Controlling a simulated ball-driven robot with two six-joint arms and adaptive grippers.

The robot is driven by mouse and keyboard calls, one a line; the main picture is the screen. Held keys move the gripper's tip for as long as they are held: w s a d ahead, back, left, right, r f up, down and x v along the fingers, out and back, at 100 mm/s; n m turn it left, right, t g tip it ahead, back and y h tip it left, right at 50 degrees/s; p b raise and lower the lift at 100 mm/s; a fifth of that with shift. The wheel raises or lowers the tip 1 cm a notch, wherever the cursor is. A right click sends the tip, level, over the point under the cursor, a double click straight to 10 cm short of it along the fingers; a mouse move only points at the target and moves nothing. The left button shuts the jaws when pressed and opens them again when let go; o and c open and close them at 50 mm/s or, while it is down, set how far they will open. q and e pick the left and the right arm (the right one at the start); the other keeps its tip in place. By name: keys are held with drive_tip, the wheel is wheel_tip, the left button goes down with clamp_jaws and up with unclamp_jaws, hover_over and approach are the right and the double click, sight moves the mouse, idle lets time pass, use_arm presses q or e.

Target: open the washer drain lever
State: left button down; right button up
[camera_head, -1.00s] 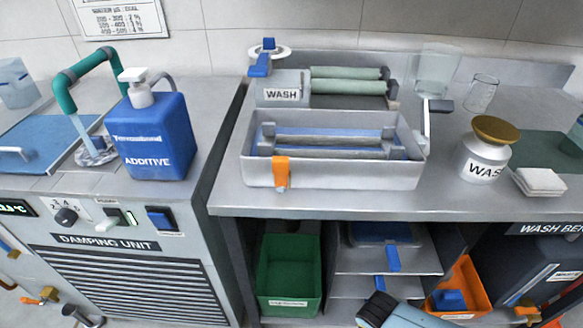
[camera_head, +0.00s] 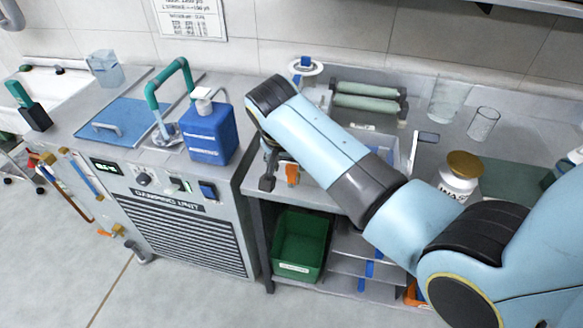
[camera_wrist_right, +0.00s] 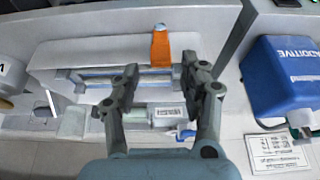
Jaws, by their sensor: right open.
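The orange lever (camera_head: 292,174) hangs on the front wall of the grey wash trough (camera_head: 312,184). In the right wrist view the orange lever (camera_wrist_right: 160,46) stands upright at the trough's edge (camera_wrist_right: 95,55), beyond and between my fingertips. My right gripper (camera_head: 270,172) is open and empty, just left of the lever in the head view and partly hidden behind my own forearm. In the right wrist view both fingers of the gripper (camera_wrist_right: 160,76) are spread apart over the trough, with nothing between them. My left gripper is not in view.
A blue additive bottle (camera_head: 208,135) stands left of the washer on the damping unit (camera_head: 185,222). A brown-lidded jar (camera_head: 460,175) stands at the right. A green bin (camera_head: 299,243) sits below. The floor at left is open.

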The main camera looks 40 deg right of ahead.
sight(290, 168)
drive_tip(key=x, duration=0.5)
drive_tip(key=shift+w, duration=0.1)
drive_tip(key=shift+w+d+f, duration=0.1)
drive_tip(key=shift+d+f, duration=0.05)
drive_tip(key=shift+f, duration=0.15)
drive_tip(key=shift+d+f, duration=0.1)
drive_tip(key=shift+f, duration=0.25)
drive_tip(key=c, duration=0.4)
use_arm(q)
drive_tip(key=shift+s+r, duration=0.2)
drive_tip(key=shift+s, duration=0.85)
use_arm(e)
clamp_jaws()
